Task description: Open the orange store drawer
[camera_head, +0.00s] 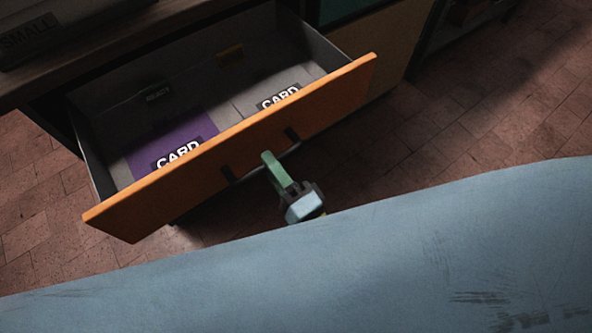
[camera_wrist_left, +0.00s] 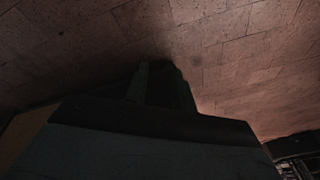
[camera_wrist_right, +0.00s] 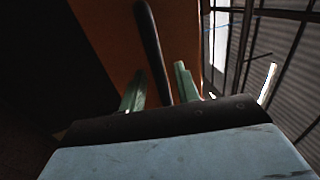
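The orange store drawer (camera_head: 240,140) stands pulled well out of the cabinet, its inside showing from above. A dark bar handle (camera_wrist_right: 152,45) is on its orange front. My right gripper (camera_head: 268,158) is at this handle in the head view. In the right wrist view its green fingers (camera_wrist_right: 160,80) stand apart, one on each side of the bar, with narrow gaps visible, so it looks open around the handle. My left gripper (camera_wrist_left: 160,80) shows only as dark fingers in the left wrist view, over the floor; their opening is too dark to judge.
Inside the drawer lie a purple panel (camera_head: 152,143) and a grey panel (camera_head: 262,92), both marked CARD. A dark countertop (camera_head: 120,42) with a bin labelled SMALL (camera_head: 30,35) is above left. Brick-patterned floor (camera_head: 500,110) is clear at right.

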